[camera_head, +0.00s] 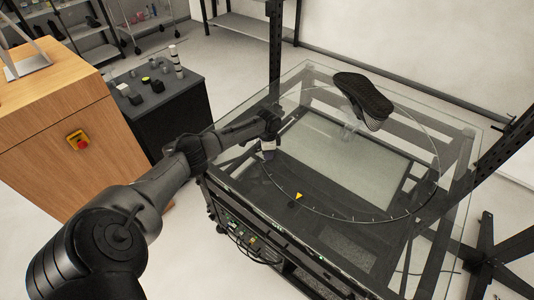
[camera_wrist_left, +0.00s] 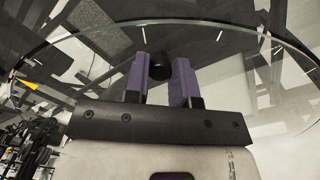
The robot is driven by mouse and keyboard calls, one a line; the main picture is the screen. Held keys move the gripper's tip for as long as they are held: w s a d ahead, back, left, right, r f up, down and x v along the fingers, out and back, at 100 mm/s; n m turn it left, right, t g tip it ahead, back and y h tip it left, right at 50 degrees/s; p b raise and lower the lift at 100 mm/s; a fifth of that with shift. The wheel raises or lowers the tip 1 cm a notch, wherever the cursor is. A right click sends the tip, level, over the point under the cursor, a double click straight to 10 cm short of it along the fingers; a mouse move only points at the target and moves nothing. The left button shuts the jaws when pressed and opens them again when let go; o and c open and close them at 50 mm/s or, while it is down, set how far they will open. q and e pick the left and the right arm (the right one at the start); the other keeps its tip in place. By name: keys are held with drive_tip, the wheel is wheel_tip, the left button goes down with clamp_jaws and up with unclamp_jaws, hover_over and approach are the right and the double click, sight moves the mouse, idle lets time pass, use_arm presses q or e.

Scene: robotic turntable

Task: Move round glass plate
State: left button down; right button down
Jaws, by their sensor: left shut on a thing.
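The round glass plate (camera_head: 345,165) lies flat on a glass-topped frame. It is clear, with tick marks along its near edge, and its curved rim also shows in the left wrist view (camera_wrist_left: 100,31). My left gripper (camera_head: 268,150) is at the plate's left edge. In the left wrist view its purple-padded fingers are shut on a small black round knob (camera_wrist_left: 159,66) at the rim. How the knob joins the plate is hidden. A black shoe (camera_head: 364,97) sits above the plate's far part on a pale support. My right gripper is not in view.
A yellow triangle marker (camera_head: 298,196) is near the plate's front edge. Dark upright posts (camera_head: 275,50) rise at the frame's back left and right. A black cabinet (camera_head: 165,115) with small items and a wooden cabinet (camera_head: 60,115) with a red button stand left.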

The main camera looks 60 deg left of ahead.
use_arm(q)
drive_tip(key=c, duration=1)
unclamp_jaws()
drive_tip(key=shift+o, duration=0.2)
wheel_tip(320, 180, up, 14)
drive_tip(key=p, duration=0.2)
drive_tip(key=shift+a, duration=0.15)
drive_tip(key=shift+w+f, duration=0.1)
